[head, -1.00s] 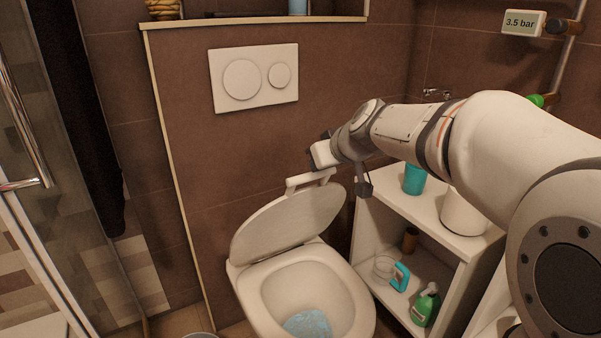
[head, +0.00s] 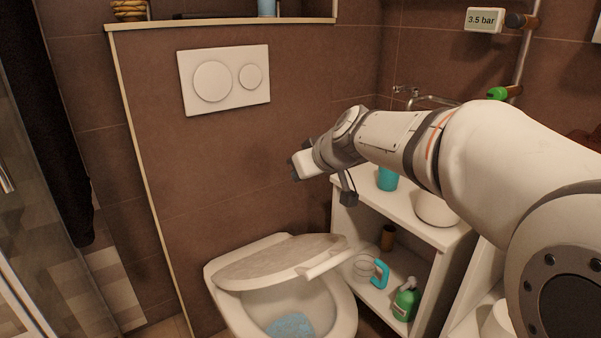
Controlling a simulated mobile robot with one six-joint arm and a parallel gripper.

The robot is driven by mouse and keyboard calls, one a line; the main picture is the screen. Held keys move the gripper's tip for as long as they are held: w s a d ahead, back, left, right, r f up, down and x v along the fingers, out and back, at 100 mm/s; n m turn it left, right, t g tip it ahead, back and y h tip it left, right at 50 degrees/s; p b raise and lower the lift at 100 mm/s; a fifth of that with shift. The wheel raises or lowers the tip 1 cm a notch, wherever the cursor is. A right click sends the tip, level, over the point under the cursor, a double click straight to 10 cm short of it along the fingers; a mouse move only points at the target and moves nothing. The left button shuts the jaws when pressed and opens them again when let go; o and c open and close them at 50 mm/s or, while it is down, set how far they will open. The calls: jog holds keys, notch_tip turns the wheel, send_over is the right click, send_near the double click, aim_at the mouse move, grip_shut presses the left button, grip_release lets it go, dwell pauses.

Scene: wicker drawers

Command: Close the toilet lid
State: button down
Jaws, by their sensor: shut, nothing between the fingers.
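The toilet (head: 345,320) stands against the brown wall, with its bowl partly visible and blue water inside. Its lid (head: 275,262) is tilted low over the bowl, its front edge still above the rim. A pale bar-like piece (head: 330,262) sticks out at the lid's front right edge and looks blurred. My gripper (head: 300,167) is shut and empty, above the lid and apart from it, in front of the wall.
A white shelf unit (head: 455,236) stands close on the toilet's right, holding a teal cup (head: 387,178), a clear jug with a teal handle (head: 381,273) and a green bottle (head: 405,300). A flush plate (head: 225,79) is on the wall. A glass shower panel is at left.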

dwell(0.9)
jog(key=s+d+f+b, duration=0.4)
jog(key=s+d+f, duration=0.1)
jog(key=s, duration=0.2)
jog(key=shift+b, duration=0.35)
jog(key=shift+s, duration=0.1)
jog(key=s+d+r+m+g+h+p, duration=0.2)
jog(key=s+d+r+p, duration=0.3)
jog(key=p, duration=1.5)
jog(key=s+d+r+m+g+h+p, duration=0.3)
jog(key=s+d+r+m+p, duration=0.2)
jog(key=s+r+p, duration=1.1)
notch_tip(320, 180, up, 5)
jog(key=p, duration=0.4)
jog(key=shift+s+f+h+p, duration=0.15)
jog(key=shift+h+p, duration=0.15)
jog(key=shift+p, duration=0.05)
